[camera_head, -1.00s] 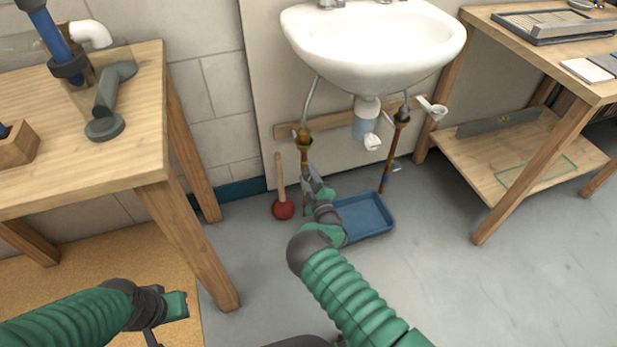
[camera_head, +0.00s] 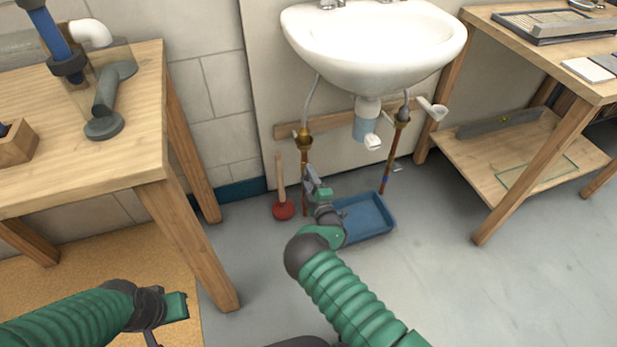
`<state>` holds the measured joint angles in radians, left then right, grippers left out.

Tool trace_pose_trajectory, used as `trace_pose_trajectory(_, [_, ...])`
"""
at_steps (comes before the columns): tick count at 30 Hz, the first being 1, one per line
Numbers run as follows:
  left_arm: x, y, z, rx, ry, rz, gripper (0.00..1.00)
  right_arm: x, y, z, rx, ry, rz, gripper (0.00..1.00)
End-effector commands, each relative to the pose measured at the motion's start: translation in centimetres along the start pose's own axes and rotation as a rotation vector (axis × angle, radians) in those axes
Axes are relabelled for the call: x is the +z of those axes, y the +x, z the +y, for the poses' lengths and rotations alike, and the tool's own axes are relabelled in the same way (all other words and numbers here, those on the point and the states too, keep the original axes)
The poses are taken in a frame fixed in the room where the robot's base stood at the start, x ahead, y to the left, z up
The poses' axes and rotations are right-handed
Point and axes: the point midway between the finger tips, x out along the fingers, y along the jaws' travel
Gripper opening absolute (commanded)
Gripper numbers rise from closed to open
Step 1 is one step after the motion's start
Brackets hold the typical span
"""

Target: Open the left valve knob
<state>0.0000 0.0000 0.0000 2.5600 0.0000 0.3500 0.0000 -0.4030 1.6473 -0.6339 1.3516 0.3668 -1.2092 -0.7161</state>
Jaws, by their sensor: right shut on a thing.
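The left valve (camera_head: 303,139) is a brass fitting on the left copper pipe under the sink, with a small light handle at its left side. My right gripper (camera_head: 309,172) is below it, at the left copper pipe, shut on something. The held thing is too small and covered to make out; it lies where the pipe runs. The right valve (camera_head: 402,115) sits on the right pipe, apart from my grippers. My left gripper (camera_head: 170,315) is low at the left, far from the valves; its fingers are not clear.
A white sink (camera_head: 375,50) hangs above the pipes. A plunger (camera_head: 283,208) stands left of the pipe, and a blue tray (camera_head: 365,218) lies on the floor. A wooden table (camera_head: 120,160) is at the left, a workbench (camera_head: 535,150) at the right.

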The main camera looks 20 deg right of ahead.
Motion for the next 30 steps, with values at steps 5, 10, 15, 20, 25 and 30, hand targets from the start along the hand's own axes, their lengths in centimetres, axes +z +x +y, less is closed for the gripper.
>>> trace_pose_trajectory(5, [0.0, 0.0, 0.0, 0.000, 0.000, 0.000, 0.25, -0.2, -0.1, -0.5, -0.008, 0.001, 0.004, 0.57])
trace_pose_trajectory(10, [0.0, 0.0, 0.0, 0.000, 0.000, 0.000, 0.25, -0.1, -0.1, -0.3, -0.005, 0.001, 0.003, 0.59])
trace_pose_trajectory(15, [-0.1, -0.2, 0.0, 0.000, 0.000, 0.000, 0.25, -0.1, -0.3, -0.1, -0.004, 0.001, 0.002, 0.59])
trace_pose_trajectory(20, [-0.5, -2.1, 0.0, 0.000, 0.000, 0.000, 0.25, -0.2, -2.6, 0.3, -0.008, 0.000, 0.000, 0.59])
trace_pose_trajectory(25, [-1.2, -5.1, 0.0, 0.000, 0.000, 0.000, 0.25, -0.3, -7.4, 0.5, -0.009, 0.000, -0.001, 0.59])
trace_pose_trajectory(30, [-1.7, -7.3, 0.0, 0.000, 0.000, 0.000, 0.25, -0.2, -12.4, 0.3, -0.010, -0.001, 0.000, 0.59])
